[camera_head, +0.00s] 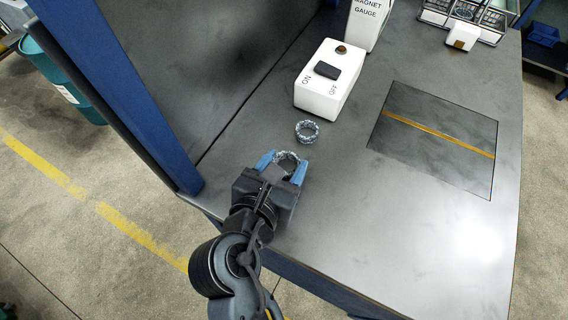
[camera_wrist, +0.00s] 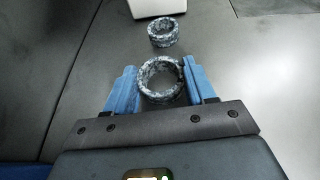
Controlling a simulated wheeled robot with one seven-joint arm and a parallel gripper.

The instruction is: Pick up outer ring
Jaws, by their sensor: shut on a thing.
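A speckled grey metal ring (camera_head: 287,161) sits between the blue fingers of my gripper (camera_head: 284,168) near the front left of the table. In the wrist view this ring (camera_wrist: 161,98) lies between the two fingers of my gripper (camera_wrist: 162,92), which are shut on it. A second, similar ring (camera_head: 307,131) rests on the table just beyond and apart from my gripper. This second ring also shows in the wrist view (camera_wrist: 163,31) and looks smaller there. I cannot tell whether the held ring touches the table.
A white ON/OFF switch box (camera_head: 328,91) stands behind the rings. A white magnet gauge box (camera_head: 368,22) is farther back. A dark square panel with a yellow stripe (camera_head: 434,137) lies at the right. A blue post (camera_head: 135,85) rises at the left. The front right tabletop is clear.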

